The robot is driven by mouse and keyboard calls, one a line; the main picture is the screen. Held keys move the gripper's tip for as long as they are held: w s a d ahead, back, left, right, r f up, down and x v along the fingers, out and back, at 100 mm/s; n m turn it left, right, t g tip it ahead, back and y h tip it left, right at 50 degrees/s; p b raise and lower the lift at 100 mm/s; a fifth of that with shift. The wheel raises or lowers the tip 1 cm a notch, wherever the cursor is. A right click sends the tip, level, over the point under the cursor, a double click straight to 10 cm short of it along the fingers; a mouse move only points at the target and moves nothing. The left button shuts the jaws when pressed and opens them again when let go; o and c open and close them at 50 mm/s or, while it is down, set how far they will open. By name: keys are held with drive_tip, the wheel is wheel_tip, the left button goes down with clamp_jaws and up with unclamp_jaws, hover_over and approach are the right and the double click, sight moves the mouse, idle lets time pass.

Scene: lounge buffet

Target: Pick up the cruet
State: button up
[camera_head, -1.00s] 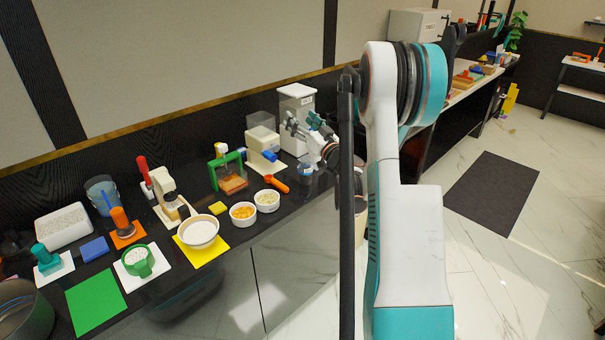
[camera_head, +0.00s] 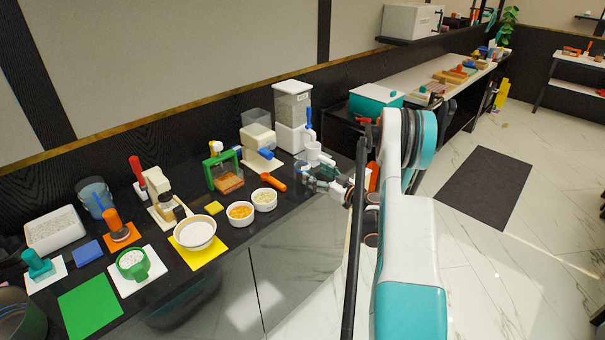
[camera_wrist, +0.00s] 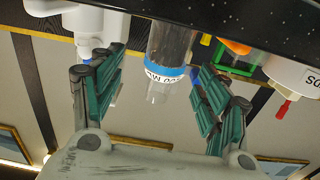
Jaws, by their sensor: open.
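The cruet (camera_wrist: 170,50) looks like a clear, dark-filled cylinder with a blue and white lettered band. In the wrist view, which looks upside down, it stands between the two teal fingers of my gripper (camera_wrist: 161,80), with a gap on each side. In the head view the cruet (camera_head: 301,166) is a small shape at the counter's front edge, below the white dispenser, partly hidden by my gripper (camera_head: 313,177). My gripper is open and empty, low at the counter edge. I cannot tell how deep the cruet sits between the fingers.
The tall white dispenser (camera_head: 291,112) stands just behind. An orange-handled scoop (camera_head: 273,182), white bowls (camera_head: 264,199) and a green-framed press (camera_head: 224,170) are to the left on the dark counter. Open floor lies in front.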

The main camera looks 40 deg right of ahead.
sight(308, 172)
drive_tip(key=shift+w+a, duration=0.1)
drive_tip(key=shift+w, duration=0.75)
drive_tip(key=w, duration=0.1)
drive_tip(key=w+b, duration=0.1)
drive_tip(key=w+a+b, duration=0.1)
drive_tip(key=w, duration=0.1)
drive_tip(key=shift+f, duration=0.35)
drive_tip(key=shift+w+r, duration=0.1)
drive_tip(key=shift+w, duration=0.35)
drive_tip(key=c, duration=1.4)
